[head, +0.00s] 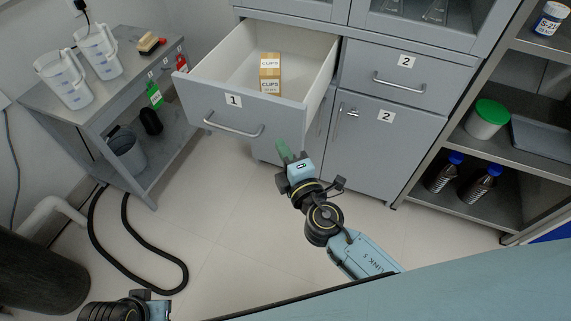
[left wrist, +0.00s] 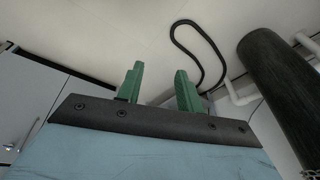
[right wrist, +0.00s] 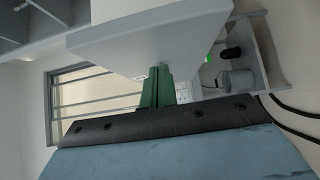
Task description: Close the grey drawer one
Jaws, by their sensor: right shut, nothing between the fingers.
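The grey drawer one (head: 222,112) is pulled well open from the grey cabinet, with a "1" label and a bar handle (head: 234,126) on its front. Its white inside holds small boxes marked CLIPS (head: 270,74). My right gripper (head: 284,150) is shut and empty, below and to the right of the drawer front in the head view. In the right wrist view its green fingers (right wrist: 157,88) are together, with a pale panel, probably the drawer, above them. My left gripper (left wrist: 158,85) has its green fingers apart with nothing between them; in the head view only its wrist shows at the bottom left.
A shut drawer two (head: 390,82) and a cabinet door (head: 372,140) are right of drawer one. A side table (head: 118,108) with white jugs stands left. An open shelf (head: 468,150) with bottles stands right. The floor between is clear, with a black hose (head: 130,262) at left.

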